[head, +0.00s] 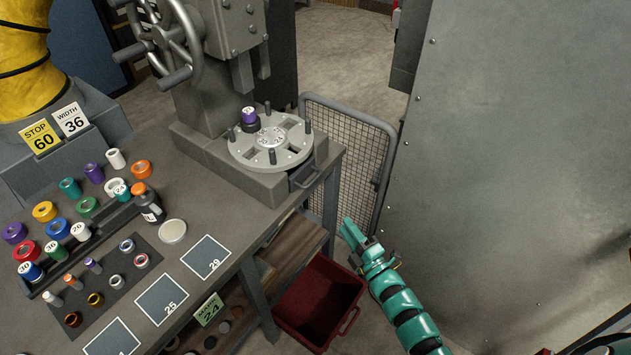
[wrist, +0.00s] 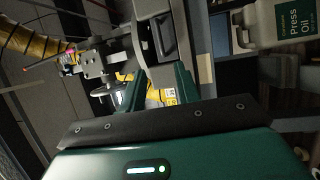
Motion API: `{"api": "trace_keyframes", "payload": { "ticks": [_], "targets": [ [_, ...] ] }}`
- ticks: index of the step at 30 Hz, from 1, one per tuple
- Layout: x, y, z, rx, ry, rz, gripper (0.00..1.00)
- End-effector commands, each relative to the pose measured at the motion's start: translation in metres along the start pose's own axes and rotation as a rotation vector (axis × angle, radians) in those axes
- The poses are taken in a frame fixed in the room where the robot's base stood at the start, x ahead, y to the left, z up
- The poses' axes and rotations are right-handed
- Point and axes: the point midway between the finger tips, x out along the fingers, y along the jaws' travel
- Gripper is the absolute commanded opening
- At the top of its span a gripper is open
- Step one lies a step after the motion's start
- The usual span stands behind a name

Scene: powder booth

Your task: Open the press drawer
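The press (head: 215,85) stands on the bench with a handwheel and a round pinned plate. Its drawer (head: 302,176) is low in the right side of the press base, with a bar handle; the drawer looks shut. My teal gripper (head: 350,232) is to the right of and below the drawer handle, apart from it, in front of the mesh panel. In the wrist view the green fingers (wrist: 154,88) stand apart with a gap between them and nothing held. A grey part with a dark handle (wrist: 164,38) shows beyond the fingertips, seemingly the drawer front.
A mesh guard (head: 345,150) stands right of the bench, and a large grey panel (head: 520,150) fills the right. A red bin (head: 318,305) sits below the gripper. A Press Oil container (wrist: 285,22) shows in the wrist view.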

Motion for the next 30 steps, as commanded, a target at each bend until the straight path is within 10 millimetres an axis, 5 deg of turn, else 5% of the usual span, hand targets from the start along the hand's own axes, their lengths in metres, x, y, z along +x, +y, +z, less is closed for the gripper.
{"api": "trace_keyframes", "payload": {
  "ticks": [30],
  "targets": [
    [0.140, 0.003, -0.002, 0.005, 0.001, 0.000, 0.32]
  ]
}}
